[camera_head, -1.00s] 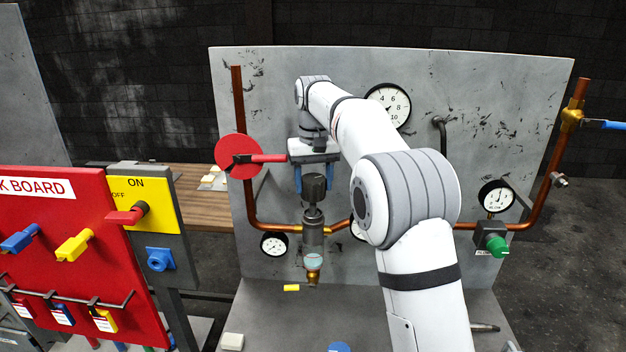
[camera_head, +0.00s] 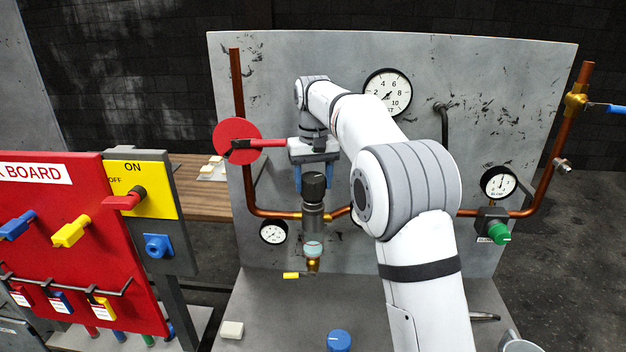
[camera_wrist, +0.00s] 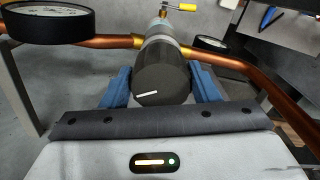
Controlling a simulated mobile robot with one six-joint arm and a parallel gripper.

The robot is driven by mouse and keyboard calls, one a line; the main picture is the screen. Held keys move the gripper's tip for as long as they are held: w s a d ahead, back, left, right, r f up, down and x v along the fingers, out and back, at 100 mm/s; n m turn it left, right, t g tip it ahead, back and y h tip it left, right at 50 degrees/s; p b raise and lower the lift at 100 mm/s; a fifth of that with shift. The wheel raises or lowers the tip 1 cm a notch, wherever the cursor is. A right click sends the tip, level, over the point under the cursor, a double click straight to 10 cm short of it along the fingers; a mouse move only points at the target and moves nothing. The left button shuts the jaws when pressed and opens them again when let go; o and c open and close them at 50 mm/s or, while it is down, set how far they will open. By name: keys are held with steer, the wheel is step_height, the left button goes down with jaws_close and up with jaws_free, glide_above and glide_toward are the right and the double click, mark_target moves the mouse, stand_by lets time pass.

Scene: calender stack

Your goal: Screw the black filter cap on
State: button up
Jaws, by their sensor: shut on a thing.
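The black filter cap (camera_head: 314,188) is upright on top of the grey filter body (camera_head: 313,219), with no clear gap between them. My gripper (camera_head: 314,178) reaches down from above, its blue fingers on either side of the cap. In the wrist view the cap (camera_wrist: 161,84) shows a white mark on its top and sits between the blue fingers (camera_wrist: 161,92), which are shut on it. Part of the filter body (camera_wrist: 160,42) shows beyond the cap. How far the thread is engaged cannot be seen.
Copper pipe (camera_head: 271,213) runs both ways from the filter. A red valve handle (camera_head: 266,143) is close left of my gripper. A large gauge (camera_head: 387,92) is on the panel behind my arm. A yellow handle (camera_head: 291,275) is below. A blue knob (camera_head: 339,341) is on the bench.

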steer(key=c, duration=0.4)
stand_by(0.7)
